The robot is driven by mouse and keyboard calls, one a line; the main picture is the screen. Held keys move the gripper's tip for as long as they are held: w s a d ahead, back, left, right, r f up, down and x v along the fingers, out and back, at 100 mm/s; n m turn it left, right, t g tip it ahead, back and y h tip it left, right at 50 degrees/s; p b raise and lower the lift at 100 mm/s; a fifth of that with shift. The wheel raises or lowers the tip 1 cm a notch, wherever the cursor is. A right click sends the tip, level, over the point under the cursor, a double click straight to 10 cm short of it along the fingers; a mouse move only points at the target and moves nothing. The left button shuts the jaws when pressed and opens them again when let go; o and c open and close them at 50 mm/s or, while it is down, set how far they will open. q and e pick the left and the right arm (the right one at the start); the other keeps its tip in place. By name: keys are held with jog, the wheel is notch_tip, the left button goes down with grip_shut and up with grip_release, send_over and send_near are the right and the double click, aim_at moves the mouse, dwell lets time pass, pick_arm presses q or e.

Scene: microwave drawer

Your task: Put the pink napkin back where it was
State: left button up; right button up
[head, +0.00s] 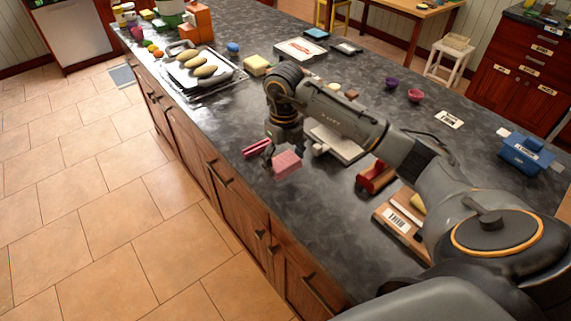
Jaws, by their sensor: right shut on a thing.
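The pink napkin (287,163) is a small folded pink block near the front edge of the dark counter, about the middle of the view. My right gripper (271,157) reaches in from the right, points down and is shut on the napkin. My wrist and forearm hide part of the counter behind it. Whether the napkin touches the counter is hard to tell. A darker red-pink strip (256,147) shows just left of the fingers. My left gripper is not in view.
A metal tray (212,86) with several oval tan items lies at the left back. A yellow sponge-like block (256,65) sits beyond my wrist. A red item (374,178) and a wooden board (394,218) lie right of the napkin. Counter between napkin and tray is clear.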

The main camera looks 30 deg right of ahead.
aim_at(285, 169)
jog(key=shift+w+d+f, duration=0.3)
jog(key=shift+w+f, duration=0.1)
jog(key=shift+f, duration=0.25)
jog(key=f, duration=0.1)
jog(key=f+p, duration=0.2)
jog(key=shift+w+d+f, duration=0.2)
jog(key=shift+d+f, duration=0.05)
jog(key=shift+f, duration=0.2)
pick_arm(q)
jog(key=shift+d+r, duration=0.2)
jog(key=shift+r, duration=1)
pick_arm(e)
jog(key=shift+f, duration=0.1)
jog(key=o, duration=1.1)
jog(key=shift+c, duration=0.2)
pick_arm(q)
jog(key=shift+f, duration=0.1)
